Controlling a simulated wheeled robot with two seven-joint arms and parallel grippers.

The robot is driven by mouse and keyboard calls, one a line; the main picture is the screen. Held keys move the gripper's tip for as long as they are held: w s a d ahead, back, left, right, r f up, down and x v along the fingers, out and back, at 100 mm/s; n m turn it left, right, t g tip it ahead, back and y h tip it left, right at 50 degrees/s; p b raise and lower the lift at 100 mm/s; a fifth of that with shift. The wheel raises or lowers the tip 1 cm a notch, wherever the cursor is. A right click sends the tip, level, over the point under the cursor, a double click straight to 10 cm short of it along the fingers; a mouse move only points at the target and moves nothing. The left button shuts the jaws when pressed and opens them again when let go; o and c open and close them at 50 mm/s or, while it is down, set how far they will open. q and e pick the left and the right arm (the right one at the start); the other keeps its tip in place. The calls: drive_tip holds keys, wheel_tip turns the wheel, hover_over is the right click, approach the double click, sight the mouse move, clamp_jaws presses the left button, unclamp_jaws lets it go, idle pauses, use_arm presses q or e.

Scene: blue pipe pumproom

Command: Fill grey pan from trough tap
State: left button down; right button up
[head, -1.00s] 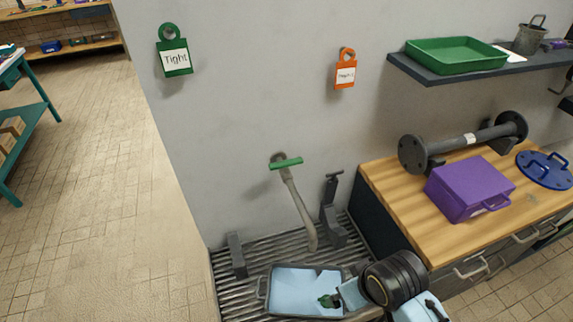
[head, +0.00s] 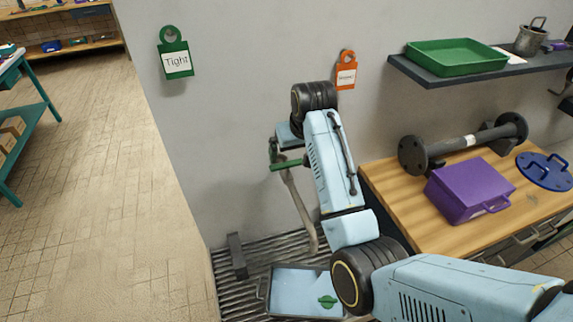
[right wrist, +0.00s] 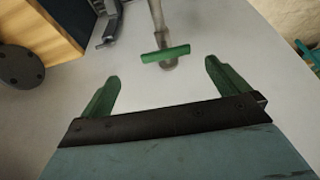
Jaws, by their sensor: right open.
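The trough tap has a green bar handle (head: 287,166) on the wall, with a pale grey spout (head: 300,205) slanting down. The grey pan (head: 266,304) lies on the slatted trough (head: 228,278) below the spout's end. Its inside is light blue; I cannot tell whether that is water. A small green piece (head: 327,301) shows in the pan. My right gripper (head: 277,155) is open at the tap handle in the head view. In the right wrist view, the handle (right wrist: 165,54) lies ahead, between and beyond the open green fingers (right wrist: 162,85), touching neither. My left gripper is out of view.
A wooden-topped bench (head: 410,215) at the right holds a purple box (head: 468,188), a dark flanged pipe (head: 465,145) and a blue flange (head: 545,170). A shelf with a green tray (head: 455,57) is above. Green (head: 176,62) and orange (head: 346,76) tags hang on the wall.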

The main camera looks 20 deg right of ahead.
sight(287, 164)
drive_tip(key=x, duration=0.4)
drive_tip(key=w+x, duration=0.1)
drive_tip(key=x, duration=0.3)
drive_tip(key=b+x, duration=0.1)
drive_tip(key=x, duration=0.3)
drive_tip(key=shift+w+a+r, duration=0.2)
drive_tip(key=shift+w+a, duration=0.2)
drive_tip(key=c, duration=0.7)
drive_tip(key=shift+r+n+y+p, duration=0.15)
drive_tip(key=shift+n+y+p, duration=0.25)
drive_tip(key=shift+n+p, duration=0.6)
drive_tip(key=shift+n+y, duration=0.3)
drive_tip(key=shift+n, duration=0.3)
drive_tip(key=o, duration=0.7)
